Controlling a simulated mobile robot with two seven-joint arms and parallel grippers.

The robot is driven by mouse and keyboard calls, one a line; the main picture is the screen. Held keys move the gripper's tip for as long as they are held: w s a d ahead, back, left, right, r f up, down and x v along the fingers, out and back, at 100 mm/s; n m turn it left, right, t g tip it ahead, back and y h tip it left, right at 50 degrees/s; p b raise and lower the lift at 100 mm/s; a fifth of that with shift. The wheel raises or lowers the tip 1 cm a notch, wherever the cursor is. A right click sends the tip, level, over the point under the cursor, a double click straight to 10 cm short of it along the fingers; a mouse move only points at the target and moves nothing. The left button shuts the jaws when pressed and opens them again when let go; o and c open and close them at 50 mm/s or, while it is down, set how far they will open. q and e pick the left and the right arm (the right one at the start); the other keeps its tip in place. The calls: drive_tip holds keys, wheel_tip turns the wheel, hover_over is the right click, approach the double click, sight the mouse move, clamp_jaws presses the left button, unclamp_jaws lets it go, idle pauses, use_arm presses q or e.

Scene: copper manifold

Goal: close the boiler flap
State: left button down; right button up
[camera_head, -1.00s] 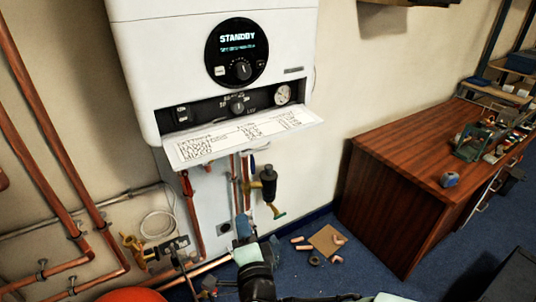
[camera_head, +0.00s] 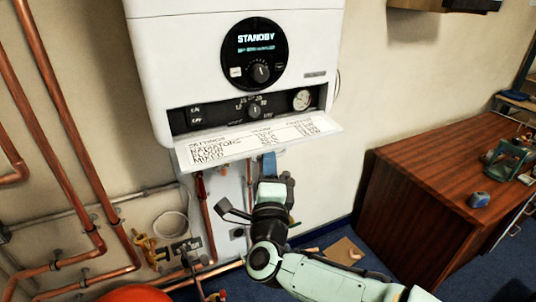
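The white boiler (camera_head: 240,60) hangs on the wall with a round STANDBY display. Its flap (camera_head: 258,141) is open and folded down outward below the dark control panel (camera_head: 250,108); its upward face carries printed settings text. My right gripper (camera_head: 268,163) points upward just below the flap's front edge, near its middle. I cannot tell whether it touches the flap. Its fingers look close together and partly merge, so their opening is unclear. My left gripper is not in view.
Copper pipes (camera_head: 67,105) run down the wall at left, with more pipes and valves below the boiler. A wooden desk (camera_head: 425,190) stands at right with a blue item (camera_head: 479,200) on it. A red rounded object (camera_head: 135,293) is at the bottom left.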

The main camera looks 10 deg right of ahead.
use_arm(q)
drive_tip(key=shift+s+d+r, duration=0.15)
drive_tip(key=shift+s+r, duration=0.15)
use_arm(e)
drive_tip(key=shift+x, duration=1.4)
